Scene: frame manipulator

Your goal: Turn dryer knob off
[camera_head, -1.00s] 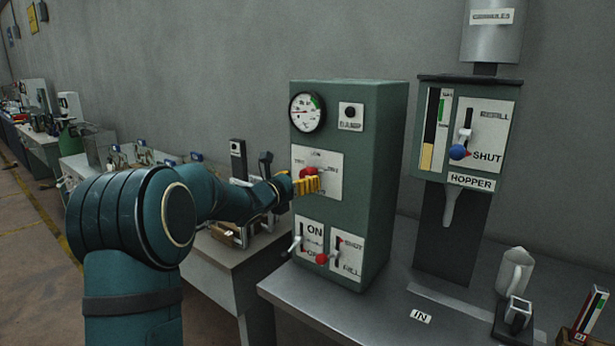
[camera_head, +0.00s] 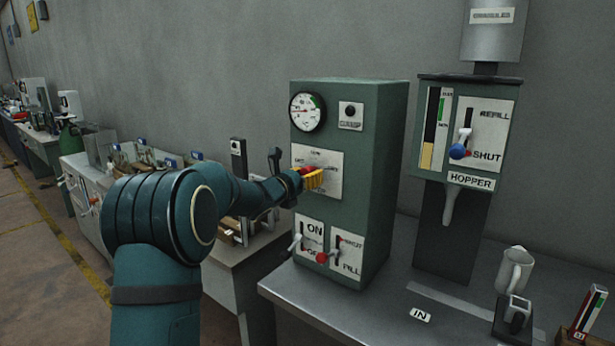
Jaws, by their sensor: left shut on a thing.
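The green dryer cabinet (camera_head: 375,185) stands on the metal bench. A round gauge (camera_head: 306,112) is at its top left. Below it, a white plate (camera_head: 330,161) carries the red dryer knob (camera_head: 305,171). My left gripper (camera_head: 314,180), with yellow fingers, is shut on the knob at the plate's left part. The fingers hide much of the knob, so I cannot read its setting clearly. My right gripper is out of view.
Two lever plates sit low on the cabinet: an ON lever (camera_head: 297,242) and a red-tipped lever (camera_head: 322,257). A hopper unit (camera_head: 470,130) with a blue-tipped lever stands to the right. A white jug (camera_head: 514,270) sits at the bench's right. Another workbench (camera_head: 235,265) is at left.

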